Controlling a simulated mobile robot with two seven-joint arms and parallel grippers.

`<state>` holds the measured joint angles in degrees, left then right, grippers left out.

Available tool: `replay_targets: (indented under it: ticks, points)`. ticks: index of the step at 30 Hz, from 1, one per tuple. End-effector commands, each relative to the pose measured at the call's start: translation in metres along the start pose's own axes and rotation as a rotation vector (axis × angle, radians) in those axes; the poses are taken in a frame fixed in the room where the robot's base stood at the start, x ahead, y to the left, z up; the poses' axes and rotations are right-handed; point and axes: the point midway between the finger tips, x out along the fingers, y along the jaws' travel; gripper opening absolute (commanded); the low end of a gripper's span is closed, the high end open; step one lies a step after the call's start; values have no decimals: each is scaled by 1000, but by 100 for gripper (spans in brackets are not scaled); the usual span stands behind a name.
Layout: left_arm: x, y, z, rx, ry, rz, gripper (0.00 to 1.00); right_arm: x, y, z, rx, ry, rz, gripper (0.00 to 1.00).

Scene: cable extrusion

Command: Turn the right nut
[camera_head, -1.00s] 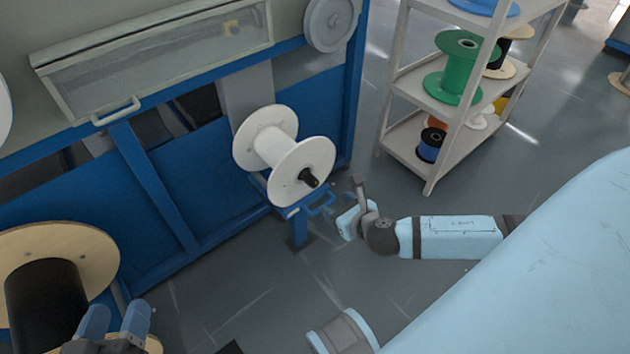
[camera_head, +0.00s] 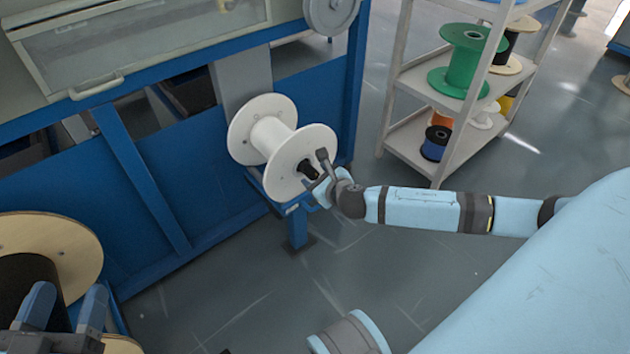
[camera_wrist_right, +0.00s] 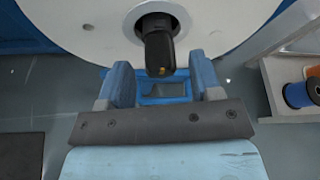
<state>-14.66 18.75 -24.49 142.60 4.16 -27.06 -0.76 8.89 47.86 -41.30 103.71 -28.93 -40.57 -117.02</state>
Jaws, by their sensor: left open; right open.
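The right nut is a black knob (camera_head: 309,169) at the centre of the front flange of a white spool (camera_head: 316,142). In the right wrist view the nut (camera_wrist_right: 158,52) points toward the camera from the spool's hub, above the gap between the fingers. My right gripper (camera_head: 322,176) is open beside the nut; in the right wrist view its blue fingers (camera_wrist_right: 163,80) stand apart, one on each side just below the nut. I cannot tell whether they touch it. My left gripper (camera_head: 66,305) is open and empty at the lower left, in front of a large wooden-flanged reel.
The white spool sits on a blue stand (camera_head: 298,228) by the blue machine frame (camera_head: 215,200). A large reel (camera_head: 70,245) is at the lower left. A grey shelf (camera_head: 412,135) with several coloured spools stands at the right. The floor between is clear.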

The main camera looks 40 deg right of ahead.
Motion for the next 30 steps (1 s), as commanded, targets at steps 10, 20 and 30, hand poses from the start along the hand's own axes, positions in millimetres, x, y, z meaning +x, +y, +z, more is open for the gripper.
replay_targets:
  ticks: [10, 20, 30]
  points:
    - [2, -3, -4, 43, 33, -3, 59, 14, 0, 0, 1, 0, 0, 59]
    - [0, -3, -2, 48, 27, 0, 59, 14, 0, 0, 0, 0, 0, 11]
    - [1, -3, -8, 27, 18, 1, 59, 13, -1, 2, 33, 1, 14, 10]
